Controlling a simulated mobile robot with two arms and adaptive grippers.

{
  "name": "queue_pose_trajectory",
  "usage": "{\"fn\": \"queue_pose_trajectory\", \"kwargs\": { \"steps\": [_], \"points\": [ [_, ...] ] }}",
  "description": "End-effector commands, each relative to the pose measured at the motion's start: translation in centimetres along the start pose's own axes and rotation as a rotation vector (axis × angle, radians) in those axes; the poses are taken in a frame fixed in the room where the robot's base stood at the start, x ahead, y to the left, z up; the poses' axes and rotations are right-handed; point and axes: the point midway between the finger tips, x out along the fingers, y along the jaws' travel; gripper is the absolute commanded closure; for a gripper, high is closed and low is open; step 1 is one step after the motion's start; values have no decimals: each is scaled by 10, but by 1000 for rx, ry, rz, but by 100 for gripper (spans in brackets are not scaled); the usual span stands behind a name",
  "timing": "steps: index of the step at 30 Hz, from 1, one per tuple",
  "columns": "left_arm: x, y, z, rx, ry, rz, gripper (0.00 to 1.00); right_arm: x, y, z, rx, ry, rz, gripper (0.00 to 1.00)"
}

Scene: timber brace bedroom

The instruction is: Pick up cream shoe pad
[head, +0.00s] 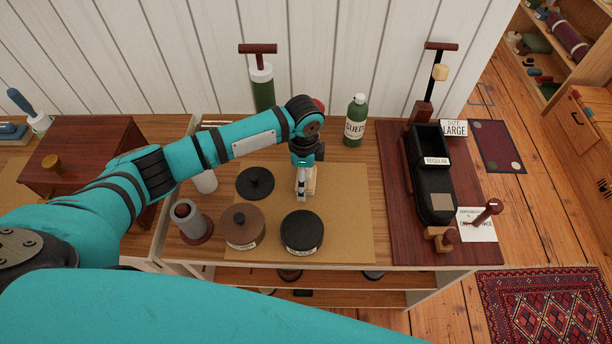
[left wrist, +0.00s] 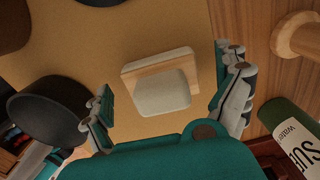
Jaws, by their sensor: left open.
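The cream shoe pad (left wrist: 163,95) has a pale rounded top and a light wooden part beside or under it. It lies on the tan mat (head: 345,215). In the head view the pad (head: 312,180) is partly hidden behind my left gripper (head: 303,188), which points down over it. In the left wrist view the open fingers of my left gripper (left wrist: 164,82) stand to either side of the pad, apart from it, with nothing held. My right gripper is out of view.
Close by on the mat are a black tin (head: 302,231), a brown tin (head: 242,228) and a black lid (head: 255,183). A green suede bottle (head: 355,122) stands behind. The mat's right part is clear.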

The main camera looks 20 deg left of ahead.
Motion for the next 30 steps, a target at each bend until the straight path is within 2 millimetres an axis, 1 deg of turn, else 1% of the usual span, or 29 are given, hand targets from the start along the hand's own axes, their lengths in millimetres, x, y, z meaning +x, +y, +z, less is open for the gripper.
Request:
{"fn": "queue_pose_trajectory", "kwargs": {
  "steps": [1, 2, 9, 15, 23, 26, 30],
  "points": [
    [0, 0, 0, 0, 0, 0, 0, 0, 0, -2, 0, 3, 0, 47],
    [0, 0, 0, 0, 0, 0, 4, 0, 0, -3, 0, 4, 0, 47],
    [0, 0, 0, 0, 0, 0, 35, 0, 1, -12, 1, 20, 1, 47],
    [-1, 0, 0, 0, 0, 0, 61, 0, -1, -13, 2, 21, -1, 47],
    [-3, 0, 0, 0, 1, -1, 62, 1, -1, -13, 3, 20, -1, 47],
    [-13, -1, -1, 1, 3, -3, 62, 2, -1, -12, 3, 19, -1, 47],
    [-40, -2, -1, 2, 4, -5, 62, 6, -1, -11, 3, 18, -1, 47]
  ]
}}
